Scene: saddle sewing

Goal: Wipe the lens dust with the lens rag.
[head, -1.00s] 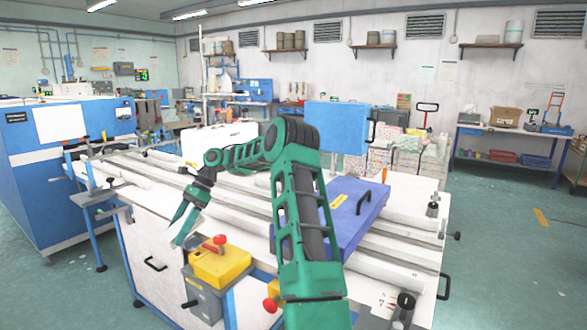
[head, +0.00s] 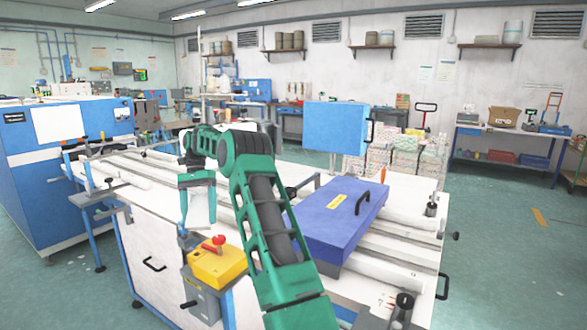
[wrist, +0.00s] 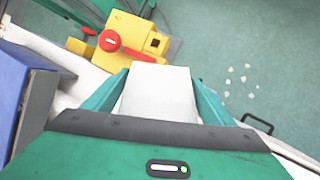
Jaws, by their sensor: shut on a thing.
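My gripper (head: 198,222) hangs over the front left part of the white machine table in the head view, above and just left of the yellow box. Its two green fingers are shut on a white, flat-looking piece, apparently the lens rag (wrist: 160,95), which fills the space between them in the wrist view. Several small pale specks (wrist: 243,79) show to the right of the fingers in the wrist view, against the green floor. They may be the lens dust, but I cannot tell. The rag is apart from them in the picture. I cannot make out a lens.
A yellow box with a red knob (head: 218,262) stands at the table's front, close to my gripper. A blue-purple case (head: 335,215) lies on the white table (head: 140,245) to the right. A blue cabinet (head: 45,190) stands at left. The floor at right is open.

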